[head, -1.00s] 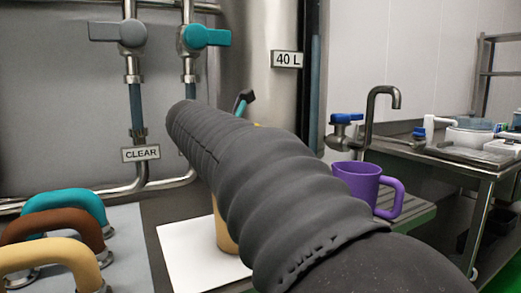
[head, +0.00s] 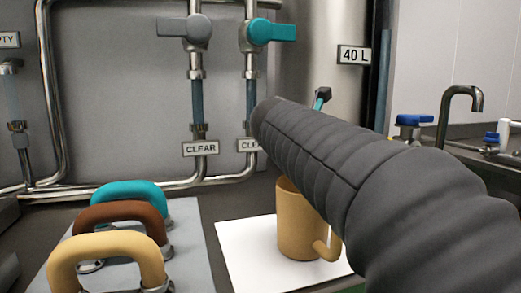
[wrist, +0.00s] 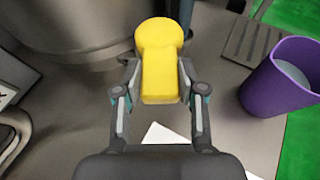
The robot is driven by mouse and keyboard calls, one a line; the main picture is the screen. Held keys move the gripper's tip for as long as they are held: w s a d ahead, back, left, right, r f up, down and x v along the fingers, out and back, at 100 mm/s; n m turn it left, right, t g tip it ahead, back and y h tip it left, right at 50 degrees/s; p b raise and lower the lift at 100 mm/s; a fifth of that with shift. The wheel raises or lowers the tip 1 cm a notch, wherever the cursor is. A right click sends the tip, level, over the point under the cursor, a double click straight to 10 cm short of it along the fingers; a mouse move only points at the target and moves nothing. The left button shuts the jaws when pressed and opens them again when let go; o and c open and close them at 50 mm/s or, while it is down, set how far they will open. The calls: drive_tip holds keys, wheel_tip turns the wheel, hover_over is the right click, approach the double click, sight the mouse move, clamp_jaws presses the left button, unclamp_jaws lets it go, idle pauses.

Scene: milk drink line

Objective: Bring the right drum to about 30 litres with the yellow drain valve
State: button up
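The yellow drain valve handle (wrist: 161,75) shows in the wrist view, with its round end away from me and its flat lever towards me. My gripper (wrist: 160,68) has one finger on each side of the lever, close to its edges; I cannot tell whether they press on it. The right drum (head: 322,30) is the metal cylinder at the upper right of the head view, with a 40 L sign (head: 354,55). A gauge tube (head: 384,75) runs down beside it, and I cannot read a level. My arm hides the valve in the head view.
A tan mug (head: 298,225) stands on a white sheet (head: 238,262), partly behind my arm. A purple mug (wrist: 275,85) stands right of the gripper. Grey (head: 190,30) and teal (head: 265,30) valves are on the wall pipes. Three coloured handles (head: 125,215) are at lower left.

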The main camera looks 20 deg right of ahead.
drive_tip(key=o, duration=0.3)
drive_tip(key=shift+o, duration=0.2)
drive_tip(key=v, duration=1.2)
idle(1.1)
